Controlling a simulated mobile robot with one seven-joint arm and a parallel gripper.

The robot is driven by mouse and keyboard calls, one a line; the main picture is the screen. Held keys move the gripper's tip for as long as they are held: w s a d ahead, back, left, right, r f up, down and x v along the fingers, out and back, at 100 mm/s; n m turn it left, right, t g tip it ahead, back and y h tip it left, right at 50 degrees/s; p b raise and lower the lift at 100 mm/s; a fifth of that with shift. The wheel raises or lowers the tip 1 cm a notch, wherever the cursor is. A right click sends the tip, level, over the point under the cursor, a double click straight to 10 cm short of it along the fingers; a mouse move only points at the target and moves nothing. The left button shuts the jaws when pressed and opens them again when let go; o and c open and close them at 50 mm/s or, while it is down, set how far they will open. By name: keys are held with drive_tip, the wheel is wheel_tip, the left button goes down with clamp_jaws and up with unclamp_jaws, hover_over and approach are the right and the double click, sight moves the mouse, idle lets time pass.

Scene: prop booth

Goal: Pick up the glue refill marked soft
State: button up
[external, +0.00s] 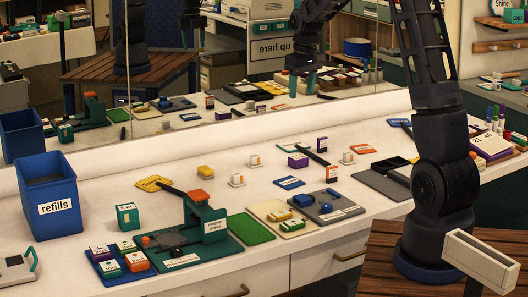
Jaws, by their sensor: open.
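My gripper (302,82) hangs at the upper middle, in front of the mirror and well above the bench. Its fingers are apart and nothing shows between them. I cannot read the word soft on anything. Small labelled cartons stand in a blue tray (140,272) at the front left: a purple one (99,250), a green one (126,244) and an orange one (136,261). A green carton (127,216) stands behind them. Small purple-and-white boxes (298,160) stand at the middle. Which is the glue refill cannot be told.
A blue bin (47,195) labelled refills stands at the left. A green press (205,220) stands right of the blue tray. A grey tray (328,206) and a green mat (245,228) lie at the middle front. A mirror (230,125) runs behind the bench.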

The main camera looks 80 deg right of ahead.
drive_tip(key=s+d+f+m, duration=0.1)
drive_tip(key=s+d+f, duration=0.4)
drive_tip(key=d+f, duration=0.45)
drive_tip(key=m, duration=0.2)
hover_over(348, 153)
wheel_tip(348, 153, down, 8)
drive_tip(key=r, duration=0.1)
drive_tip(key=shift+g+y, duration=0.4)
drive_tip(key=f, duration=0.6)
drive_tip(key=shift+s+d, duration=0.15)
drive_tip(key=shift+d, duration=0.1)
drive_tip(key=shift+w+a+f, duration=0.1)
drive_tip(key=shift+f, duration=1.25)
drive_tip(key=shift+w+f, duration=0.1)
drive_tip(key=shift+f, duration=1.2)
drive_tip(key=c, duration=0.8)
drive_tip(key=shift+r, duration=0.1)
